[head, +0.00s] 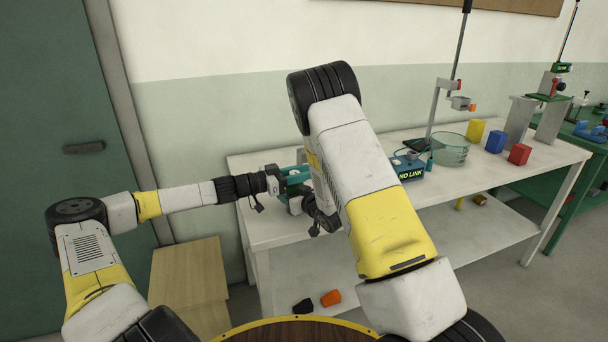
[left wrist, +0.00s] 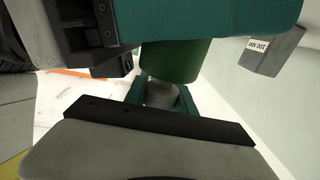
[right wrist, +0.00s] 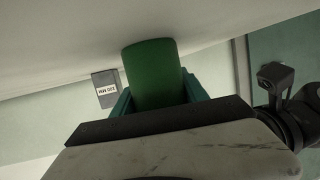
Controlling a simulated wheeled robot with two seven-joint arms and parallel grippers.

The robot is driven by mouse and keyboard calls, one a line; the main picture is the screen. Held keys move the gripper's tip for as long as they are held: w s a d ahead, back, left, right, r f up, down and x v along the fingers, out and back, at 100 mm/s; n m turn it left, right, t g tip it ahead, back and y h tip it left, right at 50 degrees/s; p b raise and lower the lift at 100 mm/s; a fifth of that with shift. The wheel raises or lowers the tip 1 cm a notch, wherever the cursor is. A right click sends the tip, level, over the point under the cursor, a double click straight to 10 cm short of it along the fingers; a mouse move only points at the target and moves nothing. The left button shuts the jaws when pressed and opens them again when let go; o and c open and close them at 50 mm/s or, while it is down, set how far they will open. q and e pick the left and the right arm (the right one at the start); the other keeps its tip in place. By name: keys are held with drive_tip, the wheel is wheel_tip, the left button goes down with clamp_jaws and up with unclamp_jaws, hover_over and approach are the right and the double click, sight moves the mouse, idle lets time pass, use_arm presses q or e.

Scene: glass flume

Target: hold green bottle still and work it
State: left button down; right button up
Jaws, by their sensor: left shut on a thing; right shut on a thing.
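The green bottle shows as a plain green cylinder in the right wrist view (right wrist: 152,75), between the teal fingers of my right gripper (right wrist: 157,98), which is shut on it. In the left wrist view the bottle's green side (left wrist: 170,62) shows in part, with a large teal part across the top. My left gripper (left wrist: 161,98) is shut there on a grey part directly beyond the green side, seemingly the bottle's end. In the head view the two grippers meet near the teal parts (head: 294,176) over the white table; my right arm hides much there.
The white table (head: 263,231) carries a NO LINK box (head: 409,173), a glass vessel (head: 451,150), and yellow (head: 475,131), blue (head: 495,142) and red (head: 519,154) blocks at the right. A wooden cabinet (head: 189,276) stands at left. An orange piece (head: 331,298) lies low down.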

use_arm(q)
drive_tip(key=n+t+y, duration=0.1)
drive_tip(key=n+t, duration=0.1)
drive_tip(key=n+t+y, duration=0.1)
drive_tip(key=t+y, duration=0.1)
drive_tip(key=w+n+t+y, duration=0.1)
drive_tip(key=n+t+y, duration=0.1)
drive_tip(key=t, duration=0.1)
drive_tip(key=shift+a+f+n, duration=0.15)
drive_tip(key=shift+a+n, duration=0.15)
drive_tip(key=shift+a, duration=0.1)
drive_tip(key=shift+w, duration=0.1)
drive_tip(key=c, duration=1)
unclamp_jaws()
drive_tip(key=shift+a, duration=0.1)
drive_tip(key=shift+c, duration=0.2)
drive_tip(key=v, duration=1.2)
